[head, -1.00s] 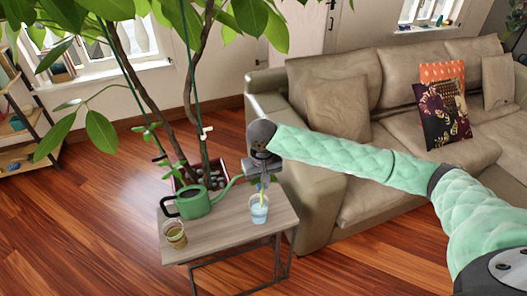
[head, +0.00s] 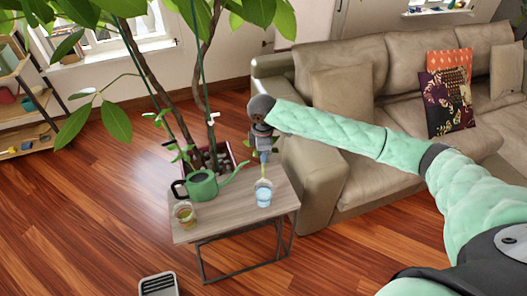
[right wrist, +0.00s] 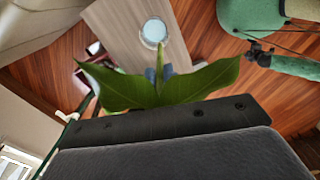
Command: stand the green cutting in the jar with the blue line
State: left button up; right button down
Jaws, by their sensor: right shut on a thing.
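The green cutting is in my right gripper (head: 263,156), which is shut on it above the table. The blue line itself is too small to make out. A second jar (head: 185,214), with a yellowish-brown tint, stands at the table's front left. My left gripper is not in view.
A green watering can (head: 203,188) stands on the small wooden table (head: 228,213), left of the bluish jar, its spout reaching toward my gripper. A large potted plant (head: 150,75) rises behind. A beige sofa (head: 345,150) is close on the right. Open floor lies left.

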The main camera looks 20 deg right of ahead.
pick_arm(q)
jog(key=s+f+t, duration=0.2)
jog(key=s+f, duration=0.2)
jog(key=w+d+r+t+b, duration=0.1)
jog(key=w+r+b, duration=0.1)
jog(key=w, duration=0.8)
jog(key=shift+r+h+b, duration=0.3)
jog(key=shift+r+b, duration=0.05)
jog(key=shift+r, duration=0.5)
pick_arm(e)
notch_tip(320, 180, down, 7)
jog(key=w+n, duration=0.1)
jog(key=n, duration=1.5)
jog(key=shift+d, duration=0.25)
